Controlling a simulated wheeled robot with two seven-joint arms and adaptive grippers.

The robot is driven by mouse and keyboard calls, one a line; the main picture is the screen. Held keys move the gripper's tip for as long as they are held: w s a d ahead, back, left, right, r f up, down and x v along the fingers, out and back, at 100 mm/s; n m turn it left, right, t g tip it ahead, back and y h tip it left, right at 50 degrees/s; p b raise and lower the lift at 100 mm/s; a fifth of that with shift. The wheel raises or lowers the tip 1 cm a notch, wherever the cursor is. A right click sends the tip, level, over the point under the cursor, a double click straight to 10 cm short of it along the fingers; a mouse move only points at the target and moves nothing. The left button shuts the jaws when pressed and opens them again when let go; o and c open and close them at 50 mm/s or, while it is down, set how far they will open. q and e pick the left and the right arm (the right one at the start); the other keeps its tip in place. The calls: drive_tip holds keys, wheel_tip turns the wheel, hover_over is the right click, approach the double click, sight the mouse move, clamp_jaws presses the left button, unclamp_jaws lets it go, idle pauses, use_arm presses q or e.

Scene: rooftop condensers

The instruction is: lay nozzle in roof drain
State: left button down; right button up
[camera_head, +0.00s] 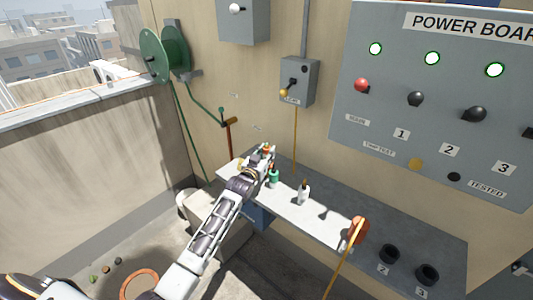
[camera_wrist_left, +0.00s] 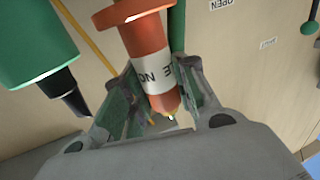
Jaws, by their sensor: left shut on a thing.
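My left gripper (camera_head: 264,160) is above the left part of the grey shelf. In the left wrist view, its two fingers (camera_wrist_left: 157,95) are shut on an orange nozzle (camera_wrist_left: 146,36) with a white lettered band. The lettering is only partly visible. The nozzle's orange top (camera_head: 267,147) shows at the fingertips in the head view. An orange-brown ring (camera_head: 139,284) lies on the floor at the lower left; I cannot tell whether it is the roof drain. My right gripper is not in view.
A green bottle-like piece (camera_head: 274,178) is close beside my left gripper, and a white one (camera_head: 303,194) is farther right on the shelf (camera_head: 325,222). Two black cups (camera_head: 388,254) are at the right end. A green reel (camera_head: 157,55) hangs on the wall.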

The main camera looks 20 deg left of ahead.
use_arm(q)
drive_tip(key=shift+f, duration=0.1)
drive_tip(key=c, duration=1.1)
unclamp_jaws()
drive_tip(key=shift+c, duration=0.2)
drive_tip(key=s+a+b, duration=0.1)
drive_tip(key=s, duration=1.1)
